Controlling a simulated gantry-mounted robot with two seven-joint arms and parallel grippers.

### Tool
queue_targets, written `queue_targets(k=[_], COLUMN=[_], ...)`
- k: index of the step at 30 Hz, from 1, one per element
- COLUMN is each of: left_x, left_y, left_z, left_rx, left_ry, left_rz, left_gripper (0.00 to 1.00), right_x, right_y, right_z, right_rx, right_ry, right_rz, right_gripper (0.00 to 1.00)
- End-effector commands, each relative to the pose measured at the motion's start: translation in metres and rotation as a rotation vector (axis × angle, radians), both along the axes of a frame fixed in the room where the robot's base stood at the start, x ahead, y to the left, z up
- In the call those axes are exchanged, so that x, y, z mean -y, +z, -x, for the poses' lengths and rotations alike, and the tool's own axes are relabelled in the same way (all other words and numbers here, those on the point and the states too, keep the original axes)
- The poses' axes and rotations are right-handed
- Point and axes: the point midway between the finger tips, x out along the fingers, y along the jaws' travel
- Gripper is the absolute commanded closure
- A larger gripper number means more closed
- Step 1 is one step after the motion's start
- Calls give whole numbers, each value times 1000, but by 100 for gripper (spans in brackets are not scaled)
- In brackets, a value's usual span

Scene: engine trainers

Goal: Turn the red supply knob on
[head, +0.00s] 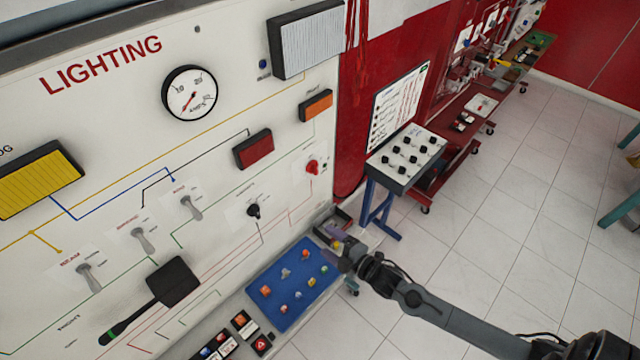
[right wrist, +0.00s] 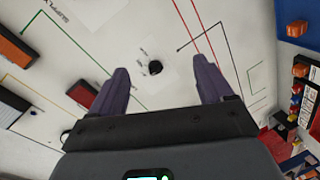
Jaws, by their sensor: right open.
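The red supply knob (head: 313,166) sits on the white lighting panel (head: 225,130), near its right edge. My right gripper (head: 336,248) is below the knob in the head view, apart from it and empty. In the right wrist view its two purple fingers (right wrist: 158,84) are spread apart and point at the panel. A black knob (right wrist: 155,67) shows between them, but I cannot tell how far in front of them it is. The red knob does not show in the right wrist view. My left gripper is not in view.
Toggle switches (head: 143,240) line the panel. A blue tray (head: 292,284) with small coloured parts lies below. A switch box on a blue stand (head: 407,158) is right. The tiled floor is open.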

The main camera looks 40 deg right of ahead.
Motion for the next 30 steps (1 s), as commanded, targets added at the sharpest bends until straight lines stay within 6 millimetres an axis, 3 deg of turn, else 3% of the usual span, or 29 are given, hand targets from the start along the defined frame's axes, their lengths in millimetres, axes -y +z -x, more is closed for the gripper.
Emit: queue_targets(k=[1, 3, 6, 9, 15, 23, 30], left_x=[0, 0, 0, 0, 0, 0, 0], left_y=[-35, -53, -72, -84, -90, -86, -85], left_z=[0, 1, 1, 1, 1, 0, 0], left_rx=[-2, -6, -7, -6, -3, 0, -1], left_ry=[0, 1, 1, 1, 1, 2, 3], left_rz=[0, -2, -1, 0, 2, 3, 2], left_gripper=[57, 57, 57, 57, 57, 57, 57], right_x=[36, 73, 116, 137, 144, 141, 136], right_y=[-22, -23, -18, 0, 25, 29, 28], right_z=[-24, -46, -72, -91, -110, -136, -171], right_rx=[73, 132, 161, 197, 244, 248, 247], right_ry=[25, 42, 28, 22, 18, 15, 16], right_rz=[102, 193, 286, 338, 363, 359, 358], right_gripper=[20, 20, 20, 20, 20, 20, 20])
